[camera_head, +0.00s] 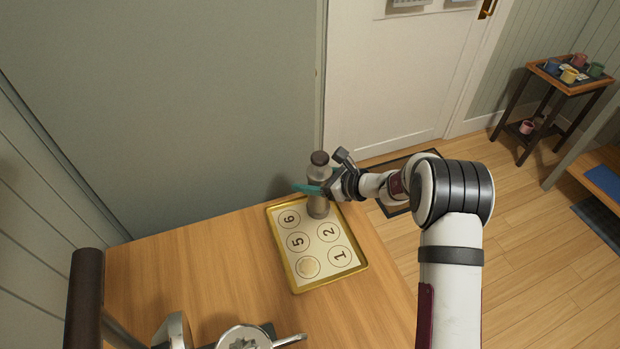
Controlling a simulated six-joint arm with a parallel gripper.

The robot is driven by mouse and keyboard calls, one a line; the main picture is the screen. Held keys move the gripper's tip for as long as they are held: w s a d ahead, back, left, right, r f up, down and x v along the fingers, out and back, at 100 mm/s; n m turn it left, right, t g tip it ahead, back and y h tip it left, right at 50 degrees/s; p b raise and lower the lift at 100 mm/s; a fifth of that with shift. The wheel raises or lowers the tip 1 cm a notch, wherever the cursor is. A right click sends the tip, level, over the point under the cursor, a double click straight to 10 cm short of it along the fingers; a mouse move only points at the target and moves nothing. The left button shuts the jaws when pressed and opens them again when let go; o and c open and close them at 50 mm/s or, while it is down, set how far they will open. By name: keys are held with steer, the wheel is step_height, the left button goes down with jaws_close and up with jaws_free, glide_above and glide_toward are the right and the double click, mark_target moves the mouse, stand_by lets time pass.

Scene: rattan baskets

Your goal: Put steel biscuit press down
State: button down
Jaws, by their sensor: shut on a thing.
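The steel biscuit press (318,206) is a grey upright cylinder with a dark brown cap. It stands upright at the far right corner of a gold-rimmed tray (331,279). My gripper (313,188) reaches in from the right and is shut on the press's body; a teal finger shows across it. The press's lower end looks to be at the tray surface, but I cannot tell whether it touches. The tray has numbered circles; 1, 2, 5 and 6 are readable. The press hides the far right circle.
The tray lies on a wooden table (190,260) with free room to its left. Metal items (245,337) and a dark brown cylinder (86,290) are at the near left edge. A wall (170,100) rises behind the table. A small stand with mugs (569,75) is far right.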

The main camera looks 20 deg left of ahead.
steer(key=shift+c, duration=0.2)
jaws_free()
steer(key=shift+f, duration=0.1)
steer(key=v, duration=1.2)
steer(key=s+d+r+n+g+h, duration=0.1)
steer(key=s+d+r+n+g, duration=0.1)
steer(key=s+r+n, duration=0.35)
steer(key=s+d+r+n+h, duration=0.1)
steer(key=s+d+n+h, duration=0.2)
steer(key=s+d, duration=0.2)
steer(key=s+d+n+h, duration=0.3)
steer(key=s+d, duration=0.3)
steer(key=s, duration=0.6)
steer(key=s+d+r+n+h, duration=0.1)
steer(key=s+d+n+h, duration=0.2)
steer(key=s+d, duration=0.3)
steer(key=s, duration=0.3)
steer(key=shift+s+r+g, duration=0.15)
steer(key=shift+r+g, duration=0.15)
